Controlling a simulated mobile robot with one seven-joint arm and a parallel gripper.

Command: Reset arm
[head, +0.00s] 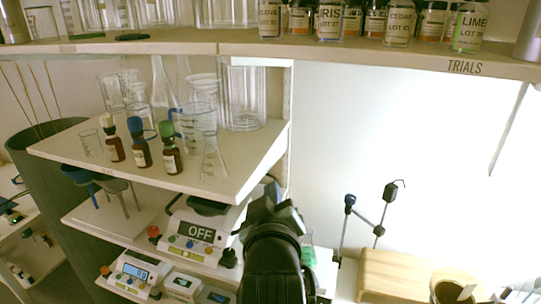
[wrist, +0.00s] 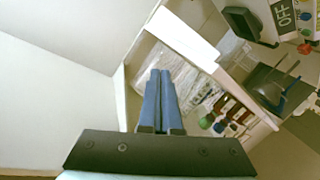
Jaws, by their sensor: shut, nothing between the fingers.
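My gripper shows in the wrist view with its two blue fingers (wrist: 160,74) side by side and shut, with nothing between them. Behind the fingertips are the shelf and its clear glassware. In the head view my black arm rises from the bottom centre, in front of the shelf unit's right side. It partly covers the area beside the white scale (head: 196,237) reading OFF. The fingers cannot be made out in the head view.
The upper shelf (head: 330,52) marked TRIALS holds labelled jars (head: 397,27). The middle shelf (head: 232,178) holds glassware and dropper bottles (head: 171,150). More scales (head: 135,272) stand lower. Open space lies right of the shelves.

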